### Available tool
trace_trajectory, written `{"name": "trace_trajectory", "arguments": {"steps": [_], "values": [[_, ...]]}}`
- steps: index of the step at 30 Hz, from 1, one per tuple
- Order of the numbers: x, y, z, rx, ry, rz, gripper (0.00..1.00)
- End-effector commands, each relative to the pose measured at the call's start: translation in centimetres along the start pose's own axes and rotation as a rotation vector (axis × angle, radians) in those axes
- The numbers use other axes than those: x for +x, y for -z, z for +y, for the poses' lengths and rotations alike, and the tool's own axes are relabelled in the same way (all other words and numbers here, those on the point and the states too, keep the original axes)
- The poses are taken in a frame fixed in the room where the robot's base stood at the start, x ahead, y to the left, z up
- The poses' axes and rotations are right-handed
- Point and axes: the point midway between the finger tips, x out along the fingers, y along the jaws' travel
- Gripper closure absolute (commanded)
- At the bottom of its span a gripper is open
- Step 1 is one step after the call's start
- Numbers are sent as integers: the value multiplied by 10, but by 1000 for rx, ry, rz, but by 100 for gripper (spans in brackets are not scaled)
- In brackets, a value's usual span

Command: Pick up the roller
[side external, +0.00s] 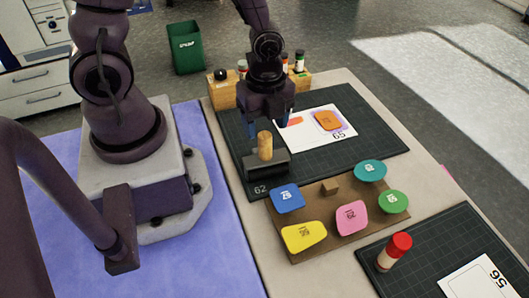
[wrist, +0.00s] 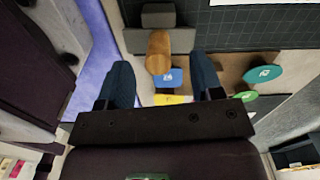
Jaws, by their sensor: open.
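The roller (side external: 265,142) shows as an upright wooden handle standing at a dark grey block (side external: 266,165) on the near left part of the cutting mat. I cannot tell whether the block is its roller end or a holder. In the wrist view the wooden handle (wrist: 159,52) shows beside the grey block (wrist: 168,39). My gripper (side external: 268,122) is open and empty, pointing down just above the handle. In the wrist view the handle lies between the lines of the two blue fingers (wrist: 160,72), apart from both.
A brown board (side external: 330,187) with several coloured numbered pieces lies close in front. A red-capped stick (side external: 395,252) stands on a second mat at right. Behind are a wooden rack (side external: 301,79) with bottles and a white card (side external: 345,127) with an orange piece.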

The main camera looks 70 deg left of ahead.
Motion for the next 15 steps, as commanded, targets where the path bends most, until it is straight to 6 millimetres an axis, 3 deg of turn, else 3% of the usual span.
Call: {"name": "trace_trajectory", "arguments": {"steps": [15], "values": [[51, 7, 4, -1, -3, -1, 40]]}}
